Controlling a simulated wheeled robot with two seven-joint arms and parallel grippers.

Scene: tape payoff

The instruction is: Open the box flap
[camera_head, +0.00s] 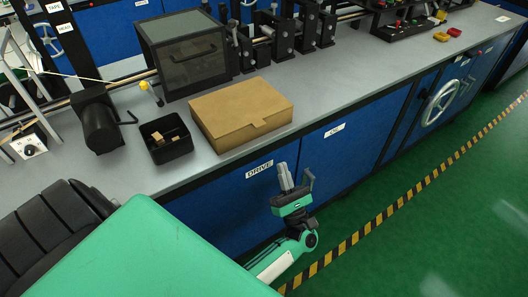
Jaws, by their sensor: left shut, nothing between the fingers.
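A brown cardboard box (241,110) sits on the grey bench top near its front edge, in the middle of the head view. Its flap (232,102) lies flat and closed over the top, with a small tab (259,124) at the front edge. My left gripper (285,172) is in front of the blue cabinet, below the bench edge and apart from the box. It points upward, is shut and holds nothing. My right gripper is not in view.
A black bin (166,139) with small tan pieces stands left of the box, and a black motor-like cylinder (98,122) stands further left. A dark clear-sided enclosure (184,53) is behind the box. The bench top (335,88) right of the box is clear.

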